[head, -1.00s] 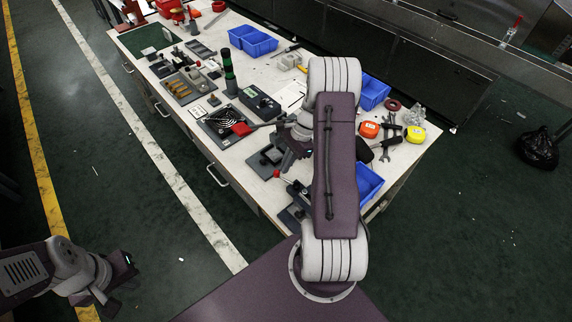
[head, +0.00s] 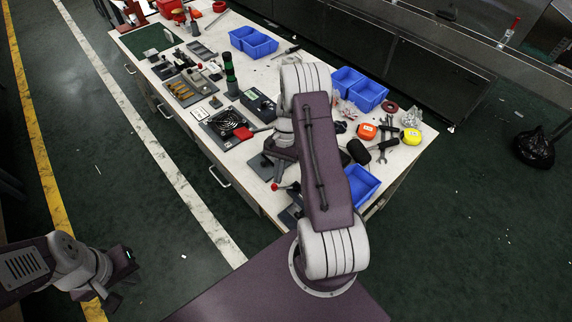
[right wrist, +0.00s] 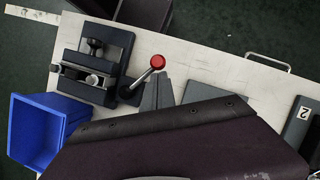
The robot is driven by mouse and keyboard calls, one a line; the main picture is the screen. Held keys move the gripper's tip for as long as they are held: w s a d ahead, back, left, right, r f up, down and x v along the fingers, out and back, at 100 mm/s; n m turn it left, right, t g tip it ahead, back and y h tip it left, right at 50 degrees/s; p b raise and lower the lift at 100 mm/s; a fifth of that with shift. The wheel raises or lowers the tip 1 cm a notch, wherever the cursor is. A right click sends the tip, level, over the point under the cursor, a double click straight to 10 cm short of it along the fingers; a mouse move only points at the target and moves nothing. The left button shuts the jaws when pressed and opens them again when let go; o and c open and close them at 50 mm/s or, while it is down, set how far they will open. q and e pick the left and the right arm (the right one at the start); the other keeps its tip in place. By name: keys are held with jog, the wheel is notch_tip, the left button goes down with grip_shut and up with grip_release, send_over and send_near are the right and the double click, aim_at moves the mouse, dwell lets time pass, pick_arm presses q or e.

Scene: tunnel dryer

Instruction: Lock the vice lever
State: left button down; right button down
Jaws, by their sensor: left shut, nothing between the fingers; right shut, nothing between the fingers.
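The vice (right wrist: 92,62) is a dark block with a metal screw, on the table's front corner; it shows at upper left in the right wrist view. Its lever ends in a red knob (right wrist: 157,62), slanting up to the right from the vice's side. In the head view the red knob (head: 275,187) shows just below my right gripper (head: 279,171), and my right arm hides much of the vice. My right gripper is shut and empty, close to the knob; I cannot tell whether they touch. My left gripper (head: 117,283) is shut and empty, over the floor away from the table.
A blue bin (right wrist: 38,133) stands beside the vice. The floor left of the table is clear.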

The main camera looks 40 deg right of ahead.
jog(key=n, duration=0.1)
jog(key=s+a+n+g+h+p, duration=0.1)
jog(key=n, duration=0.1)
jog(key=shift+s+a+r, duration=0.1)
jog(key=shift+s+a, duration=0.1)
jog(key=shift+a, duration=0.1)
jog(key=shift+s+a+n+g+h+p, duration=0.2)
jog(key=shift+s+n+h+p, duration=0.15)
jog(key=shift+n, duration=0.6)
jog(key=shift+s+a+n+g+h+p, duration=0.25)
jog(key=shift+s+n, duration=0.15)
jog(key=shift+n, duration=0.55)
jog(key=shift+s, duration=0.1)
jog(key=s+d+r+b, duration=0.1)
jog(key=s+d+r, duration=0.3)
jog(key=s+r, duration=0.6)
jog(key=shift+s+d+r, duration=0.15)
jog(key=shift+s+r, duration=0.2)
jog(key=shift+r, duration=0.05)
